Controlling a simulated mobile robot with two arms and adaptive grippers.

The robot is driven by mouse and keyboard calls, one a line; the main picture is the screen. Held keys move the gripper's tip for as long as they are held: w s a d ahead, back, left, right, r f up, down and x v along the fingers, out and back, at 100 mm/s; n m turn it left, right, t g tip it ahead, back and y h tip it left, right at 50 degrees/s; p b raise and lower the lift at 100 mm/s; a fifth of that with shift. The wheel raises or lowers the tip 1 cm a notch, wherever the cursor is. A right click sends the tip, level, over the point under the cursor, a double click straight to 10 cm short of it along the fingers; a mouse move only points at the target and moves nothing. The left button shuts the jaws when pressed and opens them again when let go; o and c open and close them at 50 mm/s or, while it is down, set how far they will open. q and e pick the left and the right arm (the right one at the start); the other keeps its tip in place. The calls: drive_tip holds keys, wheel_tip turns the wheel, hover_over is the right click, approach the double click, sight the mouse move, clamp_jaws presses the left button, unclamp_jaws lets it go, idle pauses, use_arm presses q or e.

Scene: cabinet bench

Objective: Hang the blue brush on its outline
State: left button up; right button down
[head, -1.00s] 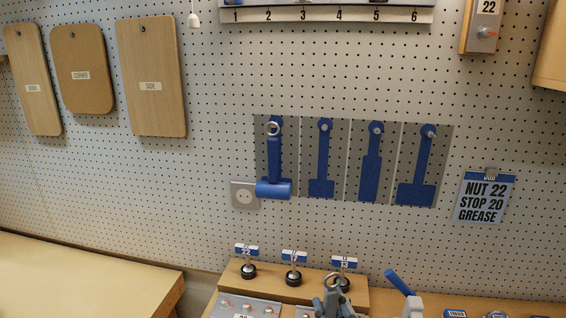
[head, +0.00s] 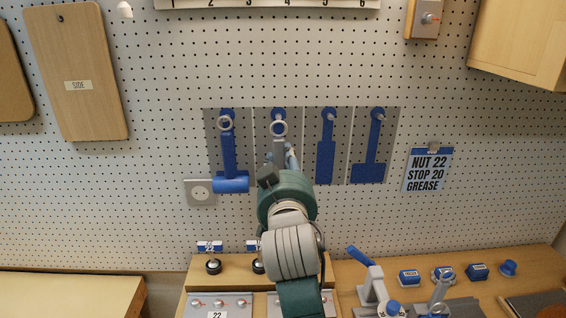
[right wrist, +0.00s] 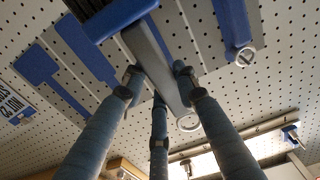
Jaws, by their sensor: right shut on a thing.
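The brush shows in the right wrist view with a blue head (right wrist: 118,18), dark bristles, a grey handle (right wrist: 150,62) and a metal end ring. My right gripper (right wrist: 158,84) is shut on the grey handle. In the head view, the gripper (head: 281,157) is raised before the second panel. The brush ring (head: 279,128) stands upright just below the top of that panel's blue outline (head: 278,113), overlapping the peg area. I cannot tell whether the ring is around the peg or in front. My arm hides the brush head and lower outline. My left gripper is not in view.
A blue mallet (head: 229,160) hangs on the left panel, close beside the brush. Two blue outlines, one (head: 327,150) and another (head: 374,150), are bare on the right. A wooden stand (head: 205,268) and a grey lever clamp (head: 371,288) are on the bench below.

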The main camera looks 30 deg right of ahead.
drive_tip(key=shift+w+d, duration=0.6)
drive_tip(key=shift+b+x, duration=0.35)
drive_tip(key=shift+x, duration=0.65)
drive_tip(key=shift+w+d+f+b, duration=0.25)
drive_tip(key=shift+w+d, duration=0.25)
drive_tip(key=shift+w, duration=0.35)
drive_tip(key=shift+w+d+f+b, duration=0.1)
drive_tip(key=shift+w+d+f, duration=0.3)
drive_tip(key=shift+w, duration=0.45)
drive_tip(key=shift+d, duration=0.1)
drive_tip(key=c, duration=1.3)
unclamp_jaws()
